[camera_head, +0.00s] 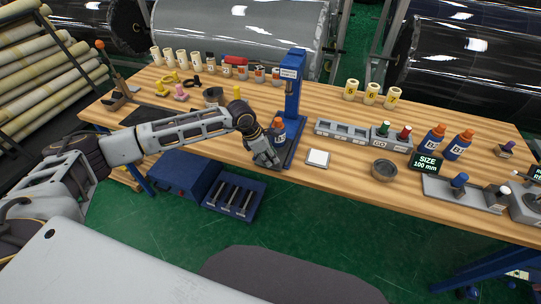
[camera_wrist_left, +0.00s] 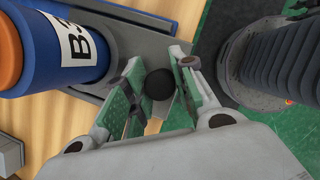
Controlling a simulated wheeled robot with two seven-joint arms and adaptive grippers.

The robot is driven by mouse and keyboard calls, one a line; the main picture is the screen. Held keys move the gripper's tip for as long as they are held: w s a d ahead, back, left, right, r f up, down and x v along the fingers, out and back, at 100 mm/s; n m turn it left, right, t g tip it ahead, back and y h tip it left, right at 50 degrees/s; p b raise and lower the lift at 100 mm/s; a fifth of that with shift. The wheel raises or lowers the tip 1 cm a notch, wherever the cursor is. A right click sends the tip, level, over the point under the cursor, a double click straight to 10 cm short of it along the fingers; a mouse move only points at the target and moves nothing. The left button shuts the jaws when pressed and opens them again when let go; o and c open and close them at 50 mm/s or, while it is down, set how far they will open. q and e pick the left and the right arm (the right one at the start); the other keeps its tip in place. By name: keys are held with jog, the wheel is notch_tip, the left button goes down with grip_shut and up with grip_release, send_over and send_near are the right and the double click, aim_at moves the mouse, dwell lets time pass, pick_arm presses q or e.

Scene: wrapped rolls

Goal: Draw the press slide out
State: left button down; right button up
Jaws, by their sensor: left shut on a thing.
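The blue press (camera_head: 292,85) stands upright near the middle of the workbench. A blue bottle with an orange cap (camera_head: 279,128) stands at its foot and also shows at the upper left in the left wrist view (camera_wrist_left: 50,45). My left gripper (camera_head: 265,158) is at the front of the press, just in front of the bottle. In the left wrist view its green-padded fingers (camera_wrist_left: 158,95) are closed around the black knob (camera_wrist_left: 160,83) of the grey press slide (camera_wrist_left: 150,40). The gripper hides the slide's front in the head view. My right gripper is not in view.
A white square pad (camera_head: 318,157) and a round grey dish (camera_head: 384,169) lie right of the press. A grey tray (camera_head: 342,131) and more blue bottles (camera_head: 457,145) stand farther right. The bench's front edge (camera_head: 235,163) is close to my left gripper.

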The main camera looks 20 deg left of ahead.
pick_arm(q)
jog(key=c, duration=1.4)
grip_release()
jog(key=shift+s+f, duration=0.1)
jog(key=shift+s, duration=0.1)
jog(key=shift+c, duration=0.2)
jog(key=shift+o, duration=1.4)
jog(key=shift+s, duration=0.1)
jog(key=shift+r, duration=0.2)
jog(key=shift+a+r, duration=0.1)
jog(key=shift+r, duration=0.05)
jog(key=v, duration=1.1)
jog(key=shift+r, duration=0.25)
